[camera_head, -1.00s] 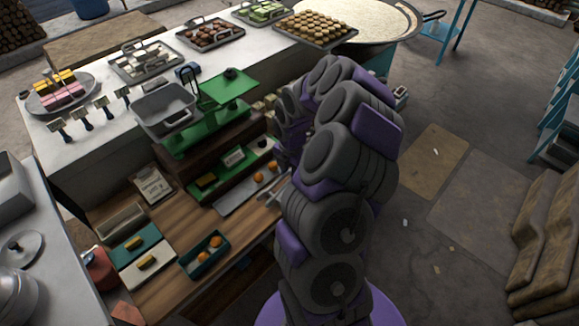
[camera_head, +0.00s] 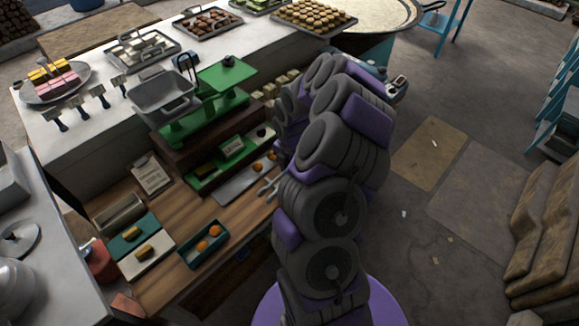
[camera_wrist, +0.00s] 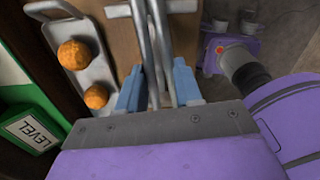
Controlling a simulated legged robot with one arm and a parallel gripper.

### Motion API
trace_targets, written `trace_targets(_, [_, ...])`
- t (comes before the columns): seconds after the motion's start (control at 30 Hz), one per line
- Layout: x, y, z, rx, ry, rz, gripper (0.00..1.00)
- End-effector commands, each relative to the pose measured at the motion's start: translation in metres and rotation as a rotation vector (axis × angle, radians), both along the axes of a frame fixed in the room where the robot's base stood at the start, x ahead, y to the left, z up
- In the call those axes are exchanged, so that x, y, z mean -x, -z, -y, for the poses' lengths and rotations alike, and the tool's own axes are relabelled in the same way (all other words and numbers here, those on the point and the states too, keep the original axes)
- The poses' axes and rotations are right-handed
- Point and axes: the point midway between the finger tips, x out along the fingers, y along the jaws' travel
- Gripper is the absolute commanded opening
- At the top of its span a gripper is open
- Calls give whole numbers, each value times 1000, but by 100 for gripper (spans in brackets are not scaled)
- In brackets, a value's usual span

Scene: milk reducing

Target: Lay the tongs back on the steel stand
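The tongs (camera_wrist: 160,50) are thin steel rods that run up from between my fingers in the wrist view. My gripper (camera_wrist: 159,88) has its two blue fingers closed around them, one on each side. A pale metal crossbar (camera_wrist: 118,11), which looks like the steel stand, lies near the tongs at the top of the wrist view. I cannot tell whether the tongs touch it. In the head view a small piece of metal (camera_head: 267,189) shows at the counter's right edge, beside my arm. My gripper is hidden behind my arm there.
A grey tray with two orange balls (camera_wrist: 75,54) is left of the tongs. A green LEVEL sign (camera_wrist: 32,130) stands at lower left. In the head view are a green scale (camera_head: 222,76), a teal tray (camera_head: 190,258) and the wooden counter (camera_head: 185,215).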

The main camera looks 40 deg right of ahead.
Motion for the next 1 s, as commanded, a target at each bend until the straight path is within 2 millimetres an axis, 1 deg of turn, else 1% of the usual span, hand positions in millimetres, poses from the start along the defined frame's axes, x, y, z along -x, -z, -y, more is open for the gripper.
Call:
trace_targets(0.77, [1,-1,-2,1,1,1,31])
trace_targets(0.8, [1,0,-1,0,1,1,35])
trace_targets(1.0, [1,0,0,0,1,1,55])
